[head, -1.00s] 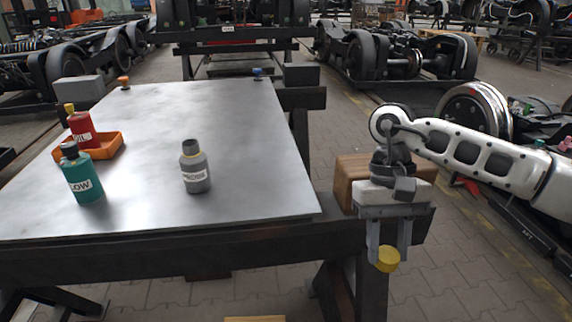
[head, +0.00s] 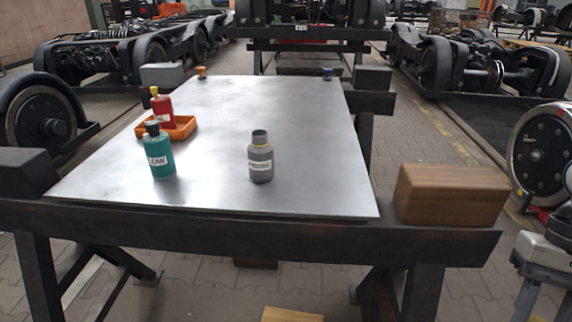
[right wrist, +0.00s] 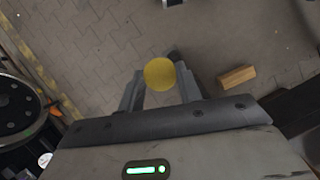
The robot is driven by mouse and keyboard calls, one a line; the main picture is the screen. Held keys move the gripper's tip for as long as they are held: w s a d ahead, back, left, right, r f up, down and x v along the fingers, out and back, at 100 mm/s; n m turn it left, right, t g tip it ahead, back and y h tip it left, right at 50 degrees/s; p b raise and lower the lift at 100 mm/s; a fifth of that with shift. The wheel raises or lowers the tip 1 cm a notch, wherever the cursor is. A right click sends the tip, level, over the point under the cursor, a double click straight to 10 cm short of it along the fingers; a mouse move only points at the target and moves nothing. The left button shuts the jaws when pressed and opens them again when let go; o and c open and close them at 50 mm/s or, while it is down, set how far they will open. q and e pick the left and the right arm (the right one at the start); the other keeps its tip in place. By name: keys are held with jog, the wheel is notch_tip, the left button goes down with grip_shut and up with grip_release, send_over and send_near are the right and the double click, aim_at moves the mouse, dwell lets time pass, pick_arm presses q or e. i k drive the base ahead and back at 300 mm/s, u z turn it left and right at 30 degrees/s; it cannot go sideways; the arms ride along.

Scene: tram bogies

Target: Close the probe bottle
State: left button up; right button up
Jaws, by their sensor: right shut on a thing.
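A grey bottle (head: 260,160) with a pale label, too small to read surely, stands upright on the metal tabletop. Its neck is dark with a thin yellow ring, and no cap shows on it. My right gripper (right wrist: 158,80) is shut on a round yellow cap (right wrist: 160,73), held above the paved floor in the right wrist view. In the head view only part of my right gripper (head: 540,282) shows at the right edge, beyond the table and well away from the bottle; the cap is out of that frame. My left gripper is not in view.
A teal bottle (head: 160,158) with a dark cap stands left of the grey one. A red bottle (head: 163,110) with a yellow top stands at an orange tray (head: 182,128). A wooden block (head: 450,194) sits right of the metal tabletop (head: 310,195), whose right half is clear.

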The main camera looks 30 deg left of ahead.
aim_at(260, 152)
jog(key=k, duration=0.8)
jog(key=u, duration=0.75)
jog(key=i, duration=0.8)
jog(key=z, duration=0.05)
